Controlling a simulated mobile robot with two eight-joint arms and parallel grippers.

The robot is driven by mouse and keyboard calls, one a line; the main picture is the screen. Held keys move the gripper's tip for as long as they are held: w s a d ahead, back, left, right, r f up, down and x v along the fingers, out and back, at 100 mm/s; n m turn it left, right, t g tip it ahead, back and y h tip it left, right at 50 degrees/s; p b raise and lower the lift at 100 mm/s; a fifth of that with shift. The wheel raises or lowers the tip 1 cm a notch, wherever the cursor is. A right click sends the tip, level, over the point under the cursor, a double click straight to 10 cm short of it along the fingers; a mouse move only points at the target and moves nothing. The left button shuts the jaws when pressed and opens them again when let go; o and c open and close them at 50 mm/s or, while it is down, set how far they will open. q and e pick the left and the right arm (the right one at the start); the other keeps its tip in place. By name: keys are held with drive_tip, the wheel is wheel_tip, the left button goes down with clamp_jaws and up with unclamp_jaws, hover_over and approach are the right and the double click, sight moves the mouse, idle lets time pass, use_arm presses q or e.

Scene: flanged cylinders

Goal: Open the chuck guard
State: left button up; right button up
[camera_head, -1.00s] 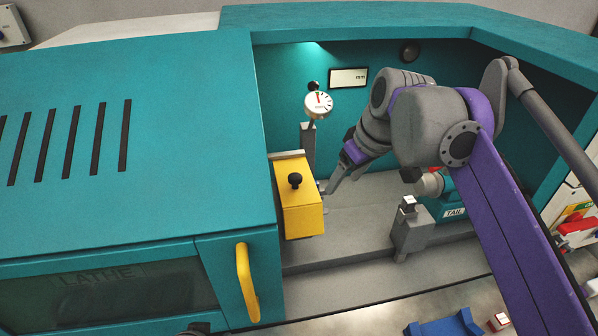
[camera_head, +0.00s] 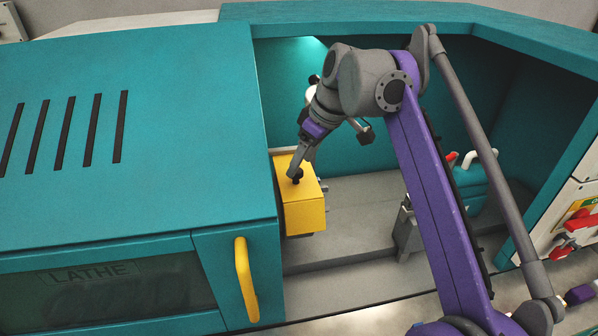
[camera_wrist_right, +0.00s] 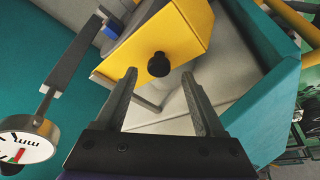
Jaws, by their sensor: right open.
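The yellow chuck guard (camera_head: 304,207) sits at the left of the lathe's open bay, in its lowered position as a box with a black knob (camera_head: 298,178) on top. In the right wrist view the guard (camera_wrist_right: 192,38) and its knob (camera_wrist_right: 158,65) lie ahead, with the knob between the lines of the two fingers. My right gripper (camera_head: 297,172) is at the knob in the head view. In the wrist view my right gripper (camera_wrist_right: 160,88) is open and empty, its fingers either side of the knob, not closed on it. My left gripper is not in view.
A dial gauge (camera_wrist_right: 27,140) on a post stands beside the guard, mostly hidden behind my arm in the head view. The teal door with a yellow handle (camera_head: 246,280) is at left. The teal tailstock (camera_head: 470,190) is at right.

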sight(296, 183)
drive_tip(key=shift+x, duration=1.35)
clamp_jaws()
idle(0.4)
